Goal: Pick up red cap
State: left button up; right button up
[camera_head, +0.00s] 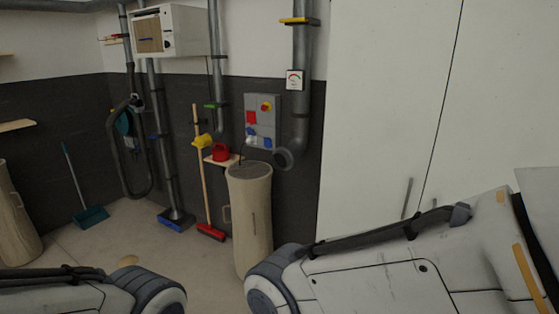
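A small red object (221,152), which looks like a red cap, sits on a small wooden shelf (211,161) on the dark wall left of the picture's centre. It is too small to make out details. My two arms reach in at the bottom left and bottom right, well in front of it. Neither gripper shows in the head view, so what they hold cannot be seen.
A tall beige cylinder (253,225) stands on the floor just right of the shelf. A red broom (210,232) leans on the wall beside it. A socket panel (262,121) and pipes (301,80) are on the wall. White doors (385,100) fill the right side.

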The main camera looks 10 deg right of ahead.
aim_at(221, 154)
jog(key=u, duration=0.1)
jog(key=i, duration=0.3)
jog(key=u, duration=0.7)
jog(key=i, duration=1.8)
jog(key=u, duration=0.15)
jog(key=i, duration=1.3)
jog(key=z, duration=0.65)
jog(key=i, duration=0.7)
jog(key=z, duration=1.55)
jog(key=i, duration=0.75)
jog(key=z, duration=0.65)
